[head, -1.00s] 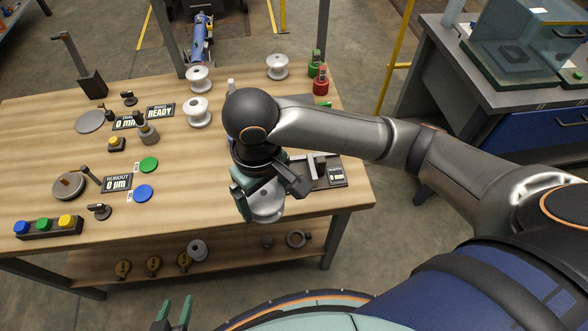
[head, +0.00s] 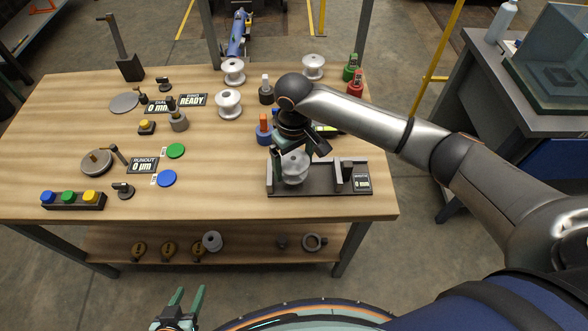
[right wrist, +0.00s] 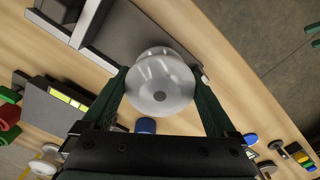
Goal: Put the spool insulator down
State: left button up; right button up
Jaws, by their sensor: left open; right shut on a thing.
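A white spool insulator (head: 295,167) is at the left part of a dark grey measuring fixture (head: 318,190) near the front right of the workbench. My right gripper (head: 292,158) is shut on it from behind and above. In the right wrist view the insulator (right wrist: 160,84) sits between the two green fingers, over or close to the fixture's grey plate (right wrist: 135,35). I cannot tell whether its underside touches the plate. My left gripper (head: 183,304) is open and empty, low in front of the bench.
Other white spools (head: 229,103) stand at the back of the wooden bench (head: 225,200). The fixture has an upright jaw and a small display (head: 362,182) at its right. A blue disc (head: 167,178), a green disc (head: 176,151) and a button box (head: 72,201) lie left.

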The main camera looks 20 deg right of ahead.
aim_at(294, 157)
jog(key=shift+w+d+f, duration=0.1)
jog(key=shift+w+f, duration=0.15)
jog(key=shift+f, duration=1.5)
jog(key=shift+f, duration=0.15)
jog(key=o, duration=1.5)
jog(key=shift+s, duration=0.1)
notch_tip(294, 157, up, 12)
jog(key=shift+r, duration=0.15)
